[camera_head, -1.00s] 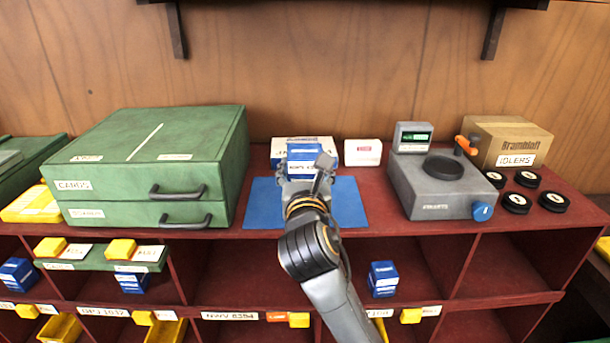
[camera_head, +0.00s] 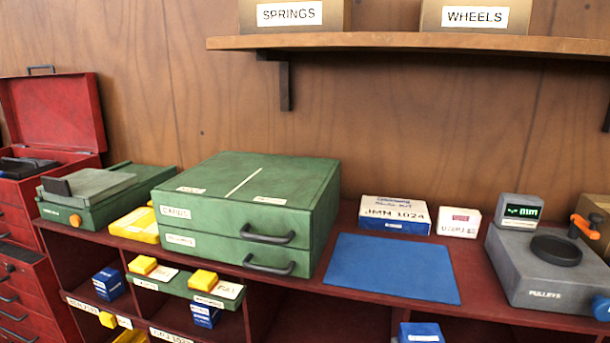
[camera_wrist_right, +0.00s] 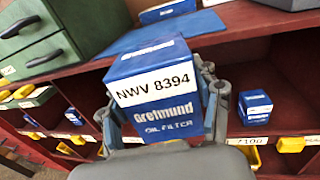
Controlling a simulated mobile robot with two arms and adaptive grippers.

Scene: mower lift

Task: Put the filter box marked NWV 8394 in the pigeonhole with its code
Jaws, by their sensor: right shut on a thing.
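The blue filter box (camera_wrist_right: 160,85) fills the middle of the right wrist view, its white label reading NWV 8394 above "OIL FILTER". My right gripper (camera_wrist_right: 162,108) is shut on it, one finger on each side. The box is held up in front of the red shelf unit (camera_wrist_right: 285,50). The head view shows neither this box nor either gripper. No pigeonhole label with NWV 8394 is readable in the current views; the held box and gripper cover part of the shelf front.
The empty blue mat (camera_head: 390,268) lies on the shelf top, between the green drawer cabinet (camera_head: 250,205) and the grey PULLEYS device (camera_head: 545,270). A JMM 1024 box (camera_head: 395,215) and a small white box (camera_head: 459,222) stand behind. Another blue box (camera_wrist_right: 255,105) sits in a pigeonhole at right.

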